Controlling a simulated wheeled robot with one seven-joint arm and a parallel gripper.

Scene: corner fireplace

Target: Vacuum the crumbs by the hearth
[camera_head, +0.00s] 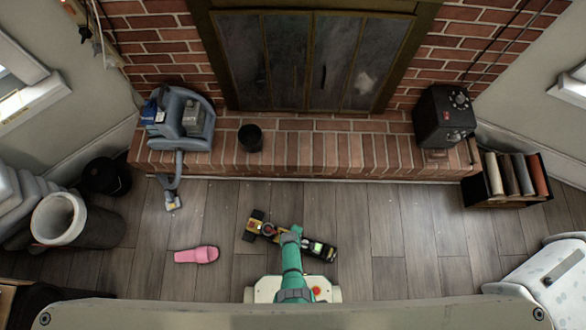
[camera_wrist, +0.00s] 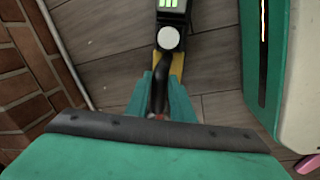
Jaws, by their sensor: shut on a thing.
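A yellow and black handheld vacuum (camera_head: 320,249) is at the middle of the floor in the head view, in front of the brick hearth (camera_head: 310,152). My gripper (camera_head: 290,237) is shut on its dark handle. In the wrist view the teal fingers of my gripper (camera_wrist: 163,88) close around the handle of the vacuum (camera_wrist: 172,12), which shows green bars and a white round button. Whether the vacuum touches the floor I cannot tell. Small pale specks, perhaps the crumbs (camera_head: 233,206), lie scattered on the grey planks near the hearth.
A grey-blue machine (camera_head: 181,126) stands on the hearth, its hose and nozzle (camera_head: 173,201) hanging to the floor. A dark cup (camera_head: 250,138) and black box (camera_head: 444,117) are also up there. A pink slipper (camera_head: 197,255) lies left of me.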

